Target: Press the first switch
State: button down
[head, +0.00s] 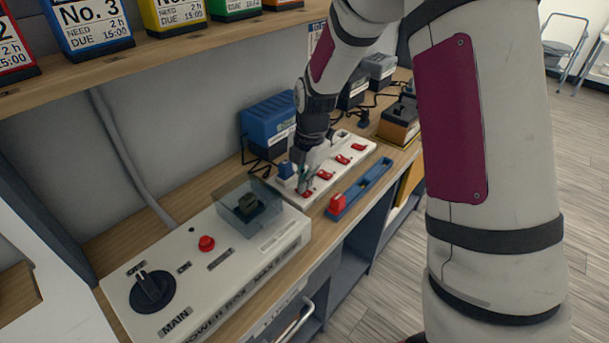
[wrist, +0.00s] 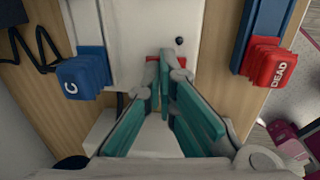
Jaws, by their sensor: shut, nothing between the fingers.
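A white power strip (head: 352,150) lies on the wooden counter with a row of red rocker switches. The nearest switch (head: 309,194) is at the strip's front end, and my gripper (head: 304,186) is down right over it. In the wrist view my gripper (wrist: 164,65) has its teal-padded fingers closed together with nothing between them. The tips cover the middle of a red switch (wrist: 152,59), whose edges show on both sides. I cannot tell whether the tips touch it or which way it is tipped.
A blue plug marked C (wrist: 80,75) sits left of the fingers. A red plug marked DEAD (wrist: 268,65) stands on a blue rail (head: 366,185) to the right. A white main-power box (head: 215,265) with a clear cover stands in front. Blue (head: 268,122) and dark adapters stand behind the strip.

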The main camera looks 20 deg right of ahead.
jog(key=shift+w+a+f, duration=0.1)
jog(key=shift+f, duration=0.25)
dwell(0.4)
